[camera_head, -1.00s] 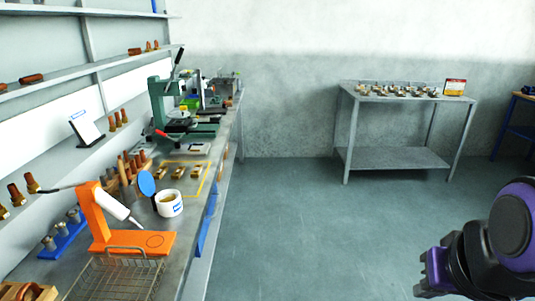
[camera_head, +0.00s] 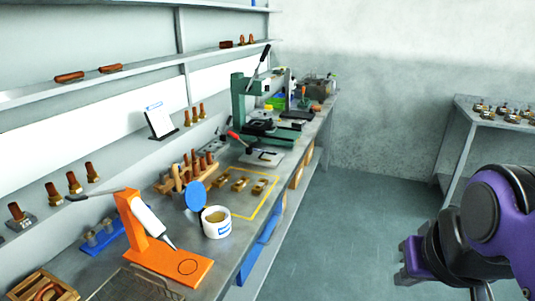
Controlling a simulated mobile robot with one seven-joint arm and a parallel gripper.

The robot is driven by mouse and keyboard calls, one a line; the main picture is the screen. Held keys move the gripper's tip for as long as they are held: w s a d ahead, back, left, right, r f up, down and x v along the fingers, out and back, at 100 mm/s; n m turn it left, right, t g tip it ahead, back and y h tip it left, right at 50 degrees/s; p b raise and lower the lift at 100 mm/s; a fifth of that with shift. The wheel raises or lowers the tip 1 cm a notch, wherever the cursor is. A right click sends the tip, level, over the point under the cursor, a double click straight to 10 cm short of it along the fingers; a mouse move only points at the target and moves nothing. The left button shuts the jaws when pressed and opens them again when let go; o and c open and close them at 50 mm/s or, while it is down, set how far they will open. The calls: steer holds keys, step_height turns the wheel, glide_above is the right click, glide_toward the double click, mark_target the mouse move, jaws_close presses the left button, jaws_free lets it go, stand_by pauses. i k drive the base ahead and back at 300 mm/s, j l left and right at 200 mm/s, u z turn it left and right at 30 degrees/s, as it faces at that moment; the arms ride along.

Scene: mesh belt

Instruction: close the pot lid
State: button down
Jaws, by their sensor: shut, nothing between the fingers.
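The white pot (camera_head: 217,223) stands upright on the workbench, with a small blue label on its side. Its mouth is uncovered and brownish contents show inside. The blue round lid (camera_head: 195,196) stands up on edge at the pot's left rim, tilted open. My gripper (camera_head: 404,262) is at the lower right, over the floor and well away from the pot. It is shut and holds nothing.
An orange stand (camera_head: 165,262) with a white syringe-like tube is just in front of the pot. A wire basket (camera_head: 135,286) is at the near edge. Brass pieces (camera_head: 240,184) and a green press (camera_head: 262,125) lie behind. Open floor separates my arm from the bench.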

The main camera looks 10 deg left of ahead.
mark_target(195, 195)
steer(key=i+l+u, duration=0.15)
steer(key=i+u, duration=0.3)
steer(key=i+l+u, duration=0.25)
steer(key=u, duration=0.15)
